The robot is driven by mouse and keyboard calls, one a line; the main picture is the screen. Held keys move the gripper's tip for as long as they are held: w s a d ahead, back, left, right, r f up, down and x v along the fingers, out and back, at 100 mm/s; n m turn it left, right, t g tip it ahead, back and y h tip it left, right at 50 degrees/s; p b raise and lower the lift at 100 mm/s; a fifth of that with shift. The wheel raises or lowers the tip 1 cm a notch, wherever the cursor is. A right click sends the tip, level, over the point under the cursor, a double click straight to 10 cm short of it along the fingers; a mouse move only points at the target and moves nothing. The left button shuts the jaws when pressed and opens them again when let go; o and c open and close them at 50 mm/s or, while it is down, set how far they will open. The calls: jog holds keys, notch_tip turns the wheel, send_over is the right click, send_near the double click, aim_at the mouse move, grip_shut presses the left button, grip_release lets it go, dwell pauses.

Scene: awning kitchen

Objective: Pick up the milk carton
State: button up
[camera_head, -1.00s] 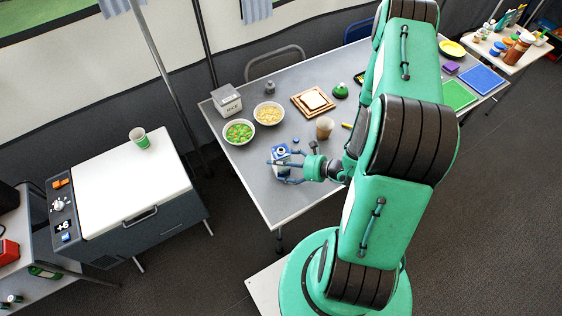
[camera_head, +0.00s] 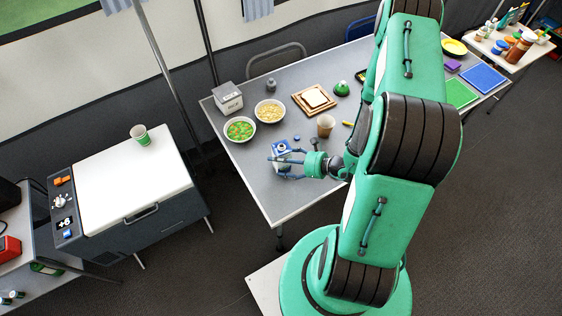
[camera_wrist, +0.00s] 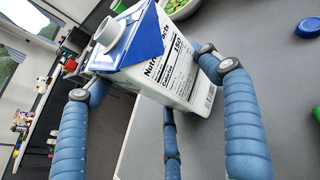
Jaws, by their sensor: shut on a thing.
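The milk carton (camera_head: 281,147) is small, white and blue, near the front-left part of the grey table. In the wrist view the carton (camera_wrist: 180,62) shows a nutrition label, a blue slanted top and a white round cap. My gripper (camera_head: 287,162) reaches it from the right. Its blue segmented fingers are around the carton in the wrist view (camera_wrist: 153,80), with fingertips against its sides and another finger behind its lower part. The carton's lower end is partly hidden, and I cannot tell whether it touches the table.
A bowl of green and orange pieces (camera_head: 240,130), a bowl of yellow food (camera_head: 269,111) and a brown cup (camera_head: 326,125) stand close behind the carton. The table front left of the gripper is clear.

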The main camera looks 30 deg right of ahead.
jog(key=shift+r+p, duration=0.3)
jog(key=shift+r, duration=1.05)
jog(key=s+a+r+p, duration=0.1)
jog(key=s+a, duration=0.2)
jog(key=s, duration=1.2)
jog(key=shift+s+r, duration=0.15)
jog(key=shift+r, duration=0.05)
jog(key=shift+s+a, duration=0.15)
jog(key=shift+r, duration=0.1)
dwell(1.6)
